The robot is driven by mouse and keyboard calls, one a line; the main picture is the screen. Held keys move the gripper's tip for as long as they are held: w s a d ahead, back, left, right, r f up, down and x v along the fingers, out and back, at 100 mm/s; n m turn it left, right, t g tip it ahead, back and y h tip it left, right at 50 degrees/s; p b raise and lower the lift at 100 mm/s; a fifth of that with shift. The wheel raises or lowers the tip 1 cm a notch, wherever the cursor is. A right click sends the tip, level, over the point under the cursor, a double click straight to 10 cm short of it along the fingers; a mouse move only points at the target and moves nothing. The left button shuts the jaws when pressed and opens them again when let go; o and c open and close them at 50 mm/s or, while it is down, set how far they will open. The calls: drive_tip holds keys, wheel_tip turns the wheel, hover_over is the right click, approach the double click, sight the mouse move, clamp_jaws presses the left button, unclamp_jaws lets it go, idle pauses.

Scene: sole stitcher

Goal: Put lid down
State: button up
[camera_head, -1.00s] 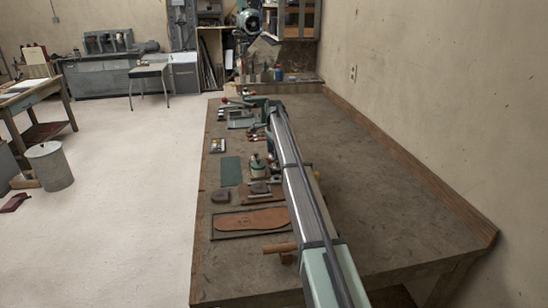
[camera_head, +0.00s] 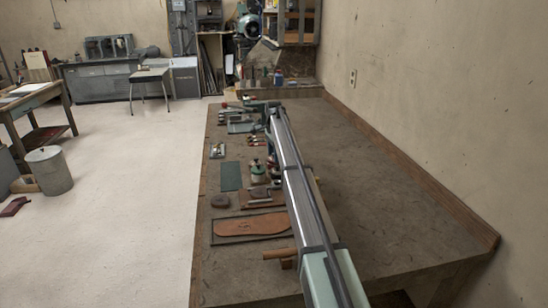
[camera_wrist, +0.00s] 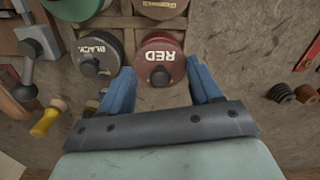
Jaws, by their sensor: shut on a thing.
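A dark red round lid (camera_wrist: 160,60) marked RED, with a dark knob on its face, sits between the two blue fingers of my gripper (camera_wrist: 160,80) in the wrist view. The fingers are shut on its sides. The lid is in front of a wooden rack (camera_wrist: 120,22) of round tins; I cannot tell whether it touches a tin beneath. In the head view my arm stretches along the bench, and the lid and fingertips cannot be made out.
A yellow-handled tool (camera_wrist: 48,118) lies at left, dark spools (camera_wrist: 285,93) at right. The bench's (camera_head: 400,235) right side is clear.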

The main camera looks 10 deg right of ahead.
wheel_tip(320, 180, up, 7)
drive_tip(key=shift+a+r, duration=0.1)
drive_tip(key=shift+a, duration=0.05)
drive_tip(key=a+r, duration=0.1)
drive_tip(key=a, duration=0.2)
hover_over(232, 185)
drive_tip(key=shift+f, duration=1.55)
drive_tip(key=shift+a+f, duration=0.1)
drive_tip(key=shift+f, duration=4.6)
drive_tip(key=shift+f, duration=0.1)
drive_tip(key=o, duration=1)
